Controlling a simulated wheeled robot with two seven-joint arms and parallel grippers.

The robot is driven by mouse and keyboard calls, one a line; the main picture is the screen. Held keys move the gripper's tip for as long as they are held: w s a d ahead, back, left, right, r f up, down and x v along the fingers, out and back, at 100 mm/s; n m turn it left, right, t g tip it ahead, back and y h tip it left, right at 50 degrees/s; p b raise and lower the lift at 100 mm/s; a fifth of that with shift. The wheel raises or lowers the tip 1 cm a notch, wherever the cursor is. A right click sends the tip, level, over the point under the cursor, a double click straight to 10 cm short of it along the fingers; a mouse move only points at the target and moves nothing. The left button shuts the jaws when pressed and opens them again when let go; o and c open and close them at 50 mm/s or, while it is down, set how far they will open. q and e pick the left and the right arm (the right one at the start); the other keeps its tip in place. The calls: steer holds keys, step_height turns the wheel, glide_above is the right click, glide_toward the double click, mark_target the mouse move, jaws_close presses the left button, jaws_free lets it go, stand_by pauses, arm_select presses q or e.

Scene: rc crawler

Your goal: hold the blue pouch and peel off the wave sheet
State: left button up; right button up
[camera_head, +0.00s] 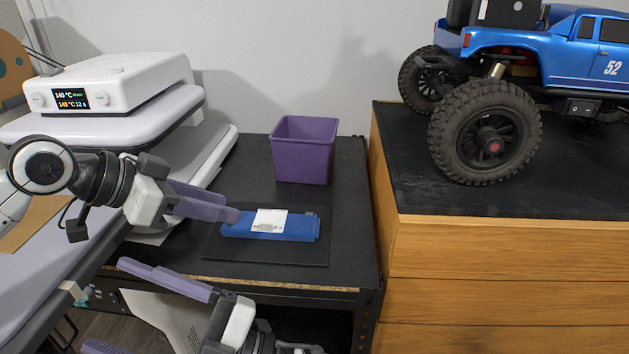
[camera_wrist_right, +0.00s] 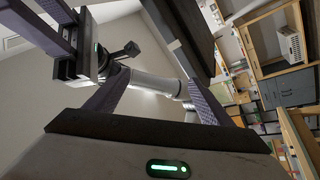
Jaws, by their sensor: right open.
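The blue pouch (camera_head: 297,229) lies flat on a dark mat (camera_head: 305,252) on the black table. A white sheet (camera_head: 268,221) with small coloured marks lies on the middle of the pouch; the marks are too small to read. My left gripper (camera_head: 232,213) reaches in from the left, its purple fingertips at the pouch's left end. The fingers overlap in the head view, so I cannot tell whether they grip the pouch. My right gripper (camera_head: 105,304) is open and empty, below and left of the pouch, past the table's front edge. Its spread fingers also show in the right wrist view (camera_wrist_right: 155,95).
A purple bin (camera_head: 303,152) stands behind the pouch. A white heat press (camera_head: 110,85) with a lit display is at the left. A wooden cabinet (camera_head: 490,265) with a blue crawler truck (camera_head: 590,60) on top borders the table at the right.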

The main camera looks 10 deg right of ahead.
steer(key=s+a+r+n+g+y, duration=0.1)
steer(key=s+a+r+n+g, duration=0.15)
steer(key=r+n+g, duration=0.55)
steer(key=s+a+r+n+g+y, duration=0.1)
steer(key=s+r+n+g, duration=0.4)
steer(key=r+n, duration=0.45)
steer(key=w+d+r+n+g+h, duration=0.1)
steer(key=d+r+n+g+h, duration=0.3)
steer(key=d+r+n, duration=0.5)
steer(key=w+d+r+n+g+h, duration=0.2)
steer(key=d+r+n+g+h, duration=0.15)
steer(key=d+r+n, duration=0.6)
steer(key=w+a+f+m+t+h, duration=0.2)
steer(key=w+a+f+t+h, duration=0.15)
steer(key=a+f+t, duration=0.25)
steer(key=m+t+h, duration=0.7)
steer(key=h, duration=0.5)
glide_above(315, 223)
step_height(315, 223, down, 24)
steer(key=f, duration=0.1)
step_height(315, 223, down, 9)
steer(key=shift+f, duration=0.15)
